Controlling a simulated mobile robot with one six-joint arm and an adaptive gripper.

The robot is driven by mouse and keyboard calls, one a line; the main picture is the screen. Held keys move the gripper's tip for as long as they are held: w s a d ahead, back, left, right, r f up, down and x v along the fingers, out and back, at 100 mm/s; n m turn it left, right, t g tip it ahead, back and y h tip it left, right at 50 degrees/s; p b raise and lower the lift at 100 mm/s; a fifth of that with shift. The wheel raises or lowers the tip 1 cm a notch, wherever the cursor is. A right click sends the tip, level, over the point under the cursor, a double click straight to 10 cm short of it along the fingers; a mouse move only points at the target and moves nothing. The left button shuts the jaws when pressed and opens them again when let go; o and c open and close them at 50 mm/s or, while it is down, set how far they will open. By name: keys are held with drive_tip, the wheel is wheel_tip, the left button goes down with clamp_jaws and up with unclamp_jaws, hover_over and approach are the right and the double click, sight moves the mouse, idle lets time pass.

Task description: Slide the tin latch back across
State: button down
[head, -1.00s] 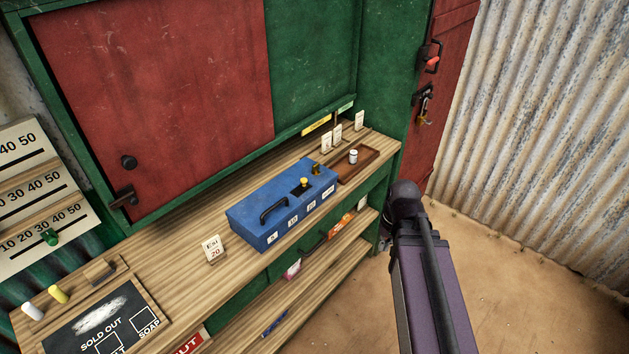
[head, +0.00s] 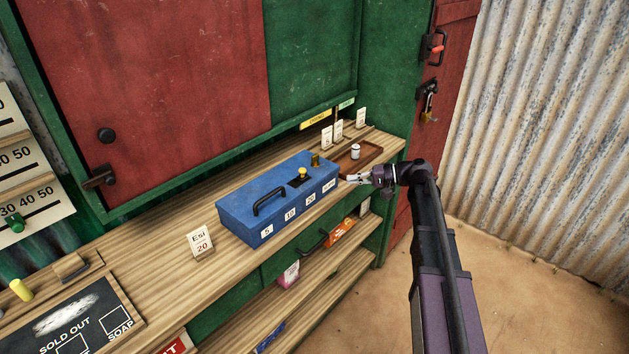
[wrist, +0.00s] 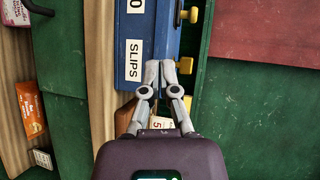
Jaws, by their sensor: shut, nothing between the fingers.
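The blue tin (head: 238,212) stands shut on the wooden counter, with a black handle and number labels. A brass knob (head: 303,174) sits on a dark plate on its lid, and an upright brass piece (head: 315,160) stands behind it. I cannot tell which is the latch. In the wrist view the tin (wrist: 165,30) carries a SLIPS label, with two brass parts (wrist: 184,66) at its right edge. My gripper (head: 350,179) is shut and empty, just off the tin's right end. Its fingertips (wrist: 160,68) overlap the tin's end in the wrist view; contact is unclear.
A brown tray (head: 370,153) with a small white jar (head: 355,152) lies close behind my gripper. Price cards (head: 338,131) stand at the back. An "Esi 20" card (head: 200,241) stands left of the tin.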

sight(314, 177)
drive_tip(key=w+y, duration=0.1)
drive_tip(key=w+d+r+y+b, duration=0.1)
drive_tip(key=w, duration=0.2)
drive_tip(key=shift+d+r+y+b, duration=0.3)
drive_tip(key=shift+r+y+b, duration=0.05)
drive_tip(key=shift+r+y, duration=0.05)
drive_tip(key=shift+a, duration=0.1)
drive_tip(key=a, duration=0.6)
drive_tip(key=w+a, duration=0.1)
drive_tip(key=a, duration=0.3)
drive_tip(key=shift+s+a, duration=0.8)
drive_tip(key=shift+s, duration=0.05)
drive_tip(key=shift+s+a, duration=0.5)
drive_tip(key=shift+a, duration=0.15)
